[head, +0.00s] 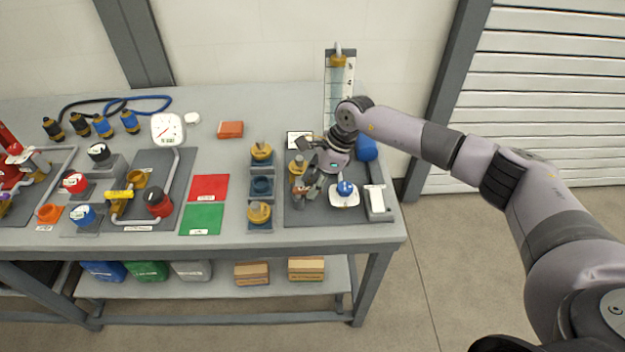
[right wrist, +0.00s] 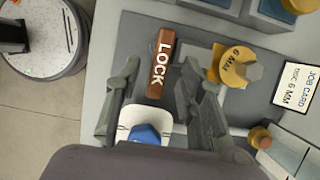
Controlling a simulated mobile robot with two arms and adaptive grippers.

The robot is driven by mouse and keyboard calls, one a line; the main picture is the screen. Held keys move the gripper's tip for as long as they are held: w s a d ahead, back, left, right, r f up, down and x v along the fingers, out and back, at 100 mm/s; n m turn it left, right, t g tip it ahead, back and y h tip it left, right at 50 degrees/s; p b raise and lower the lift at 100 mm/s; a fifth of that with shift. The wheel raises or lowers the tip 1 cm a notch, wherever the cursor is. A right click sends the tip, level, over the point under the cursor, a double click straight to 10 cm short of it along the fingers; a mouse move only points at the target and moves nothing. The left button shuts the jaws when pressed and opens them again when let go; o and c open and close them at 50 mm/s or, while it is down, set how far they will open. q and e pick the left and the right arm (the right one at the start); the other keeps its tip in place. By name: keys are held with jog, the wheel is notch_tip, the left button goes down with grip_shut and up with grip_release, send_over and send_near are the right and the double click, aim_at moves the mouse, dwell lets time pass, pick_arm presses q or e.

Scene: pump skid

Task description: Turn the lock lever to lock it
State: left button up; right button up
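The lock lever (right wrist: 160,63) is a brown bar marked LOCK on the grey plate in the right wrist view. My right gripper (right wrist: 158,82) is open, with one finger on each side of the lever. A gap shows between the lever and each finger, and I cannot tell how far the fingertips are above the plate. In the head view my right gripper (head: 309,190) is low over the grey plate (head: 295,216) at the table's right end and hides most of the lever. My left gripper is not in view.
A blue knob on a white base (head: 345,199) stands right of the gripper. A yellow 6 MM piece (right wrist: 235,68) is close to one finger. Green (head: 203,218) and red (head: 209,187) mats are left.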

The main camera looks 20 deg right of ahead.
jog(key=shift+a+f, duration=0.15)
jog(key=shift+f, duration=0.15)
jog(key=shift+c, duration=0.5)
grip_shut()
